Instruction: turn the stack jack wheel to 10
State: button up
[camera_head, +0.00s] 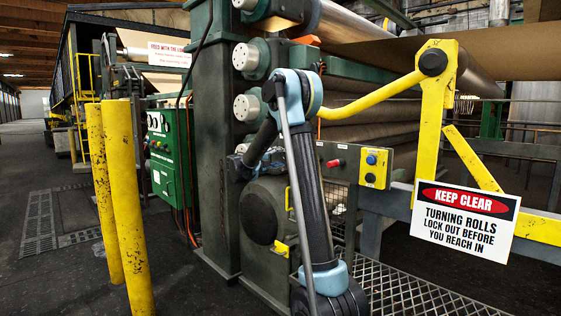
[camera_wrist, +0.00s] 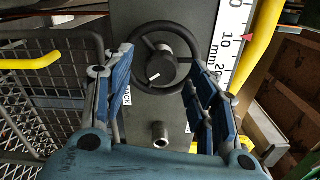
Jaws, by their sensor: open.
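The stack jack wheel (camera_wrist: 143,35) is a black handwheel with a dark hub knob bearing a white mark, on a grey panel in the wrist view. My gripper (camera_wrist: 160,77) is open, with its blue fingers spread to the left and right of the wheel's lower part. I cannot tell whether either finger touches the rim. A white mm scale (camera_wrist: 234,20) beside the wheel shows 10, and a red pointer (camera_wrist: 247,37) sits close to that number; the exact reading is unclear. In the head view my arm stands before the machine, and I cannot make out the wheel.
A metal stub (camera_wrist: 160,134) sticks out below the wheel. A yellow tube (camera_wrist: 262,40) runs right of the scale and a mesh guard (camera_wrist: 50,90) stands left. In the head view yellow posts (camera_head: 125,200) stand left, and a warning sign (camera_head: 464,222) hangs right.

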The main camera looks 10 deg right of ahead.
jog(key=v, duration=1)
jog(key=s+a+n, duration=0.2)
jog(key=n, duration=1.3)
jog(key=s+a+n, duration=0.1)
jog(key=a+n, duration=0.2)
jog(key=n, duration=1.3)
jog(key=x, duration=1.7)
jog(key=shift+d, duration=0.35)
